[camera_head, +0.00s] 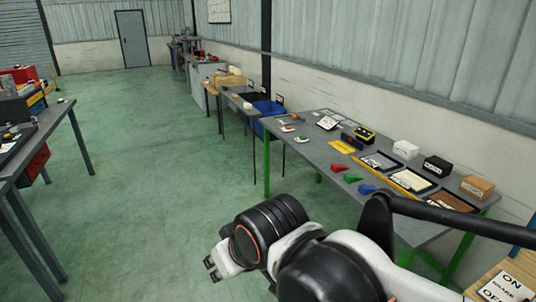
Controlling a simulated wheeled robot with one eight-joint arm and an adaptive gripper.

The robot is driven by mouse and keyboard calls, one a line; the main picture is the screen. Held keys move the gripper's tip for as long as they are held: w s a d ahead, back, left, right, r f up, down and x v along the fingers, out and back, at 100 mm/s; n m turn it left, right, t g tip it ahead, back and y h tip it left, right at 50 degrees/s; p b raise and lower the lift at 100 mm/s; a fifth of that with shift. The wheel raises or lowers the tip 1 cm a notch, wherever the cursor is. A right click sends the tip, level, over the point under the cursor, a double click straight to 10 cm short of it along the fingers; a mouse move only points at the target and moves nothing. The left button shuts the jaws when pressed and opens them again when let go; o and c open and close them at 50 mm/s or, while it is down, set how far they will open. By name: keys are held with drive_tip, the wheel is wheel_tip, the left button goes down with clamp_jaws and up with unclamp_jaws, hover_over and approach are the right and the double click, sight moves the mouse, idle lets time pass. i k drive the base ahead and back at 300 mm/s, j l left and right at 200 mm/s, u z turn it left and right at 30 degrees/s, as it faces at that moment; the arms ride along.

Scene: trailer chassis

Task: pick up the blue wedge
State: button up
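The blue wedge (367,189) lies on the grey table (315,158) at the right, near its front edge. A green wedge (352,178) and a red wedge (340,168) lie in a row beyond it. My gripper (211,268) is at the lower middle, over the green floor and left of the table, well apart from the wedges. Its fingers are small and partly hidden by my arm, so I cannot tell whether they are open or shut.
Trays, a yellow strip (385,172), a white box (405,149), a black box (437,165) and a brown box (477,186) sit behind the wedges. A blue bin (268,108) stands beyond the table. Another table (40,128) is at left, with open floor between.

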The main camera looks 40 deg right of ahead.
sight(364, 189)
drive_tip(key=i+j, duration=0.1)
drive_tip(key=i, duration=1.95)
drive_tip(key=i+z, duration=0.1)
drive_tip(key=z, duration=0.4)
drive_tip(key=i+z, duration=0.1)
drive_tip(key=z, duration=0.35)
drive_tip(key=i+z, duration=0.1)
drive_tip(key=z, duration=0.4)
drive_tip(key=j+z, duration=0.15)
drive_tip(key=z, duration=0.35)
drive_tip(key=i+j+z, duration=0.1)
drive_tip(key=z, duration=2.45)
drive_tip(key=i+l, duration=0.05)
